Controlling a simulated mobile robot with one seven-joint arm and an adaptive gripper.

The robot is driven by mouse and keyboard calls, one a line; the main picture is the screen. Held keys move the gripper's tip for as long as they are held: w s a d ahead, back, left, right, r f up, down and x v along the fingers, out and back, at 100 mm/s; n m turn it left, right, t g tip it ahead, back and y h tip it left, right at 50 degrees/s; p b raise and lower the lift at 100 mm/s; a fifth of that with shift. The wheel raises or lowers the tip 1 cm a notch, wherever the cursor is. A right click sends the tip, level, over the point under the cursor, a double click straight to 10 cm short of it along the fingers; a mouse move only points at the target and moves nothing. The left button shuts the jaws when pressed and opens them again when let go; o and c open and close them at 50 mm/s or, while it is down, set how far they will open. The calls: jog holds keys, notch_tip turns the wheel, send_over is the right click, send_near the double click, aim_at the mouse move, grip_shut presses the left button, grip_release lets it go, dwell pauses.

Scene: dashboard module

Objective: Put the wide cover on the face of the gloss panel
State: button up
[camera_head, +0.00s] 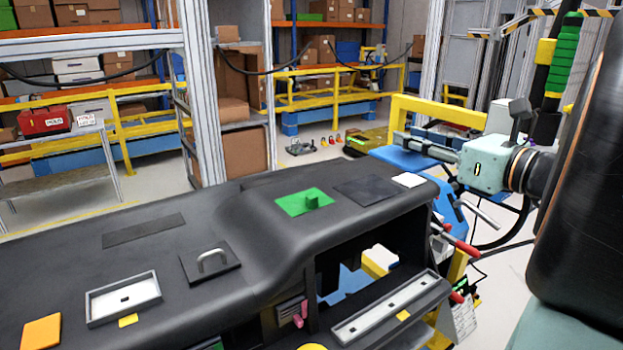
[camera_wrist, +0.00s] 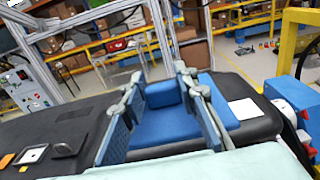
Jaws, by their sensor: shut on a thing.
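My gripper (camera_head: 402,141) reaches in from the right over the far right end of the black dashboard (camera_head: 250,225). In the wrist view my gripper (camera_wrist: 160,88) is shut on a blue cover (camera_wrist: 165,130), a flat plate with a raised block between the fingers. The blue cover also shows in the head view (camera_head: 398,158), held level below the fingers, beyond the dashboard's corner. A flat dark panel (camera_head: 366,190) lies on the dashboard top between a green plate (camera_head: 295,204) and a white square (camera_head: 408,180). Another dark panel (camera_head: 143,230) lies at the left; which is the gloss panel I cannot tell.
A handled plate (camera_head: 222,265), a white framed tray (camera_head: 124,320) and an orange square (camera_head: 42,332) occupy the dashboard's left front. An open bay holds a yellow and white item (camera_head: 378,261) at right. Red-handled levers (camera_head: 462,245) and a yellow frame (camera_head: 440,107) stand near my arm.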

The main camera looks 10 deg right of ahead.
jog(key=w+a+f+p, duration=0.1)
jog(key=w+f, duration=0.3)
jog(key=w, duration=0.4)
send_over(369, 189)
jog(key=f, duration=0.4)
jog(key=shift+s+d+f, duration=0.1)
jog(key=shift+s+f, duration=0.25)
jog(key=shift+w+f, duration=0.35)
jog(key=shift+f, duration=0.1)
jog(key=shift+w+f, duration=0.1)
jog(key=shift+f, duration=1.5)
jog(key=shift+f, duration=0.1)
jog(key=o, duration=1.2)
jog(key=shift+c, duration=0.2)
